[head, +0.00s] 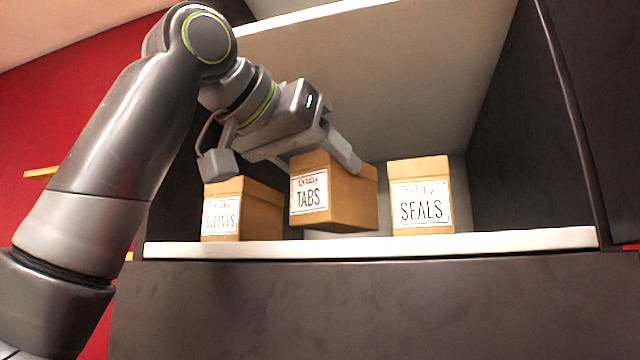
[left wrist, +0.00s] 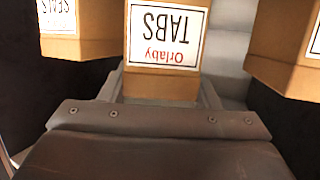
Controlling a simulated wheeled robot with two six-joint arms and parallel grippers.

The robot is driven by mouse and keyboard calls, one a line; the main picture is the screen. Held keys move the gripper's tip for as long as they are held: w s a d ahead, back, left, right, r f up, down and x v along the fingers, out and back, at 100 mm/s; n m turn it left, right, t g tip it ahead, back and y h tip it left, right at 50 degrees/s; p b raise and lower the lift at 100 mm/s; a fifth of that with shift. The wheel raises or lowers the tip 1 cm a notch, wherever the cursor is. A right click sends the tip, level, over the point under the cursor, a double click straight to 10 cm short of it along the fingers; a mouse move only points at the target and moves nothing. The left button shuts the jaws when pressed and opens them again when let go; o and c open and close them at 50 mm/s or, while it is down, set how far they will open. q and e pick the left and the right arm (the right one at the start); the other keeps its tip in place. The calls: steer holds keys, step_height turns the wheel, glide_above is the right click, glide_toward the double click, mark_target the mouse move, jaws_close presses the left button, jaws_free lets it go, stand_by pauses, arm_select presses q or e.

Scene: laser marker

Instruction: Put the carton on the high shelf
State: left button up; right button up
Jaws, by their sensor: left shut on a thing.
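The carton labelled TABS (head: 350,194) is a brown box with a white label, tilted slightly, above the white-edged high shelf (head: 370,243). In the left wrist view the TABS carton (left wrist: 160,85) shows upside down between the fingers of my left gripper (left wrist: 160,92). Its underside looks a little above the shelf in the head view; I cannot tell whether any corner touches. My right gripper is in neither view.
A carton labelled SEALS (head: 421,222) stands on the shelf to the right. Another carton (head: 262,212), its label partly unreadable, stands to the left, close to the held one. An upper board (head: 310,14) and a dark side wall (head: 500,130) bound the space.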

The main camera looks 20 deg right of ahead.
arm_select(q)
steer(key=shift+f, duration=0.65)
steer(key=shift+w+f, duration=0.2)
steer(key=shift+f, duration=0.15)
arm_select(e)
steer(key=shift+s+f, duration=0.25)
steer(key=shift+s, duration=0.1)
arm_select(q)
steer(key=shift+s, duration=0.15)
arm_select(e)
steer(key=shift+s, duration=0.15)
arm_select(q)
steer(key=shift+f, duration=0.15)
steer(key=o, duration=1.1)
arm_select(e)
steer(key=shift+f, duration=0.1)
